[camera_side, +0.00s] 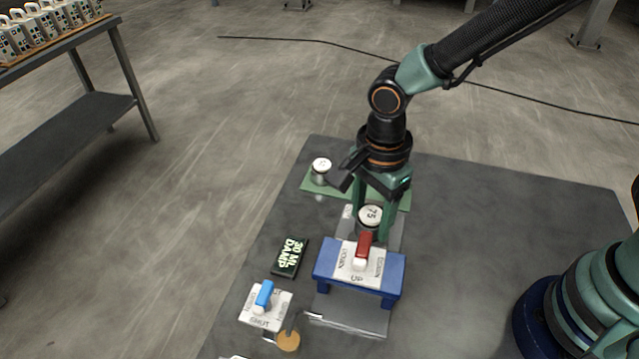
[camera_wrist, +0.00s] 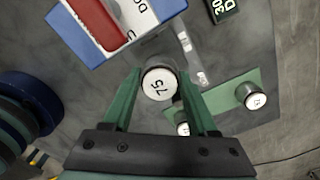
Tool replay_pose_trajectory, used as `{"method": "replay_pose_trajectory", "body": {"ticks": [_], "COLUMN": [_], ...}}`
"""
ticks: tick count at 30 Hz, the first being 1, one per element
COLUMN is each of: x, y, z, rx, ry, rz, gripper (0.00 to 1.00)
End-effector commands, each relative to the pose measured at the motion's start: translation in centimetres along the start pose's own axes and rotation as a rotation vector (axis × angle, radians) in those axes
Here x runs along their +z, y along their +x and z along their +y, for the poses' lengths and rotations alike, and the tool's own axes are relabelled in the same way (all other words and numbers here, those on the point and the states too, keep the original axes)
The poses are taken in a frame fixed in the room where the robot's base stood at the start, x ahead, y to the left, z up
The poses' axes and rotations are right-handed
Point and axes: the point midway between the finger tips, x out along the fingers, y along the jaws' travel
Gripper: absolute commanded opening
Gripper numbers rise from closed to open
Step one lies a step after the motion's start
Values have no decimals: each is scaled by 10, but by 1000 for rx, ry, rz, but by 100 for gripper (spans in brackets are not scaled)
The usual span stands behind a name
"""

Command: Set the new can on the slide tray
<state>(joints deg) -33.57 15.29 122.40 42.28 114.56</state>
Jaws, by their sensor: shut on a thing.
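My gripper (camera_side: 372,227) is shut on a grey can with a white top marked 75 (camera_side: 370,214). In the wrist view the can (camera_wrist: 158,85) sits upright between the fingertips of my gripper (camera_wrist: 160,80). It is just behind the blue press frame; whether its base touches anything is hidden. A flat grey plate, apparently the slide tray (camera_side: 350,314), shows in front of the blue frame, and grey plate also shows behind it around the can.
The blue frame (camera_side: 330,270) carries a red lever (camera_side: 364,244). Another white-topped can (camera_side: 321,165) stands on a green mat (camera_side: 312,184); a further one (camera_wrist: 183,128) is partly hidden by a finger. A blue-handled valve block (camera_side: 262,312) and dark label plate (camera_side: 289,257) lie left.

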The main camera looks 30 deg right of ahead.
Motion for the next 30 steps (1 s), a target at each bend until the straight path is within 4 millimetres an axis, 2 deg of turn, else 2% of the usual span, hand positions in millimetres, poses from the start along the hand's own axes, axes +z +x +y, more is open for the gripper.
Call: {"method": "replay_pose_trajectory", "body": {"ticks": [15, 30], "x": [0, 0], "y": [40, 50], "z": [0, 0], "rx": [2, 0], "ry": [0, 0], "rz": [1, 0], "gripper": [0, 0]}}
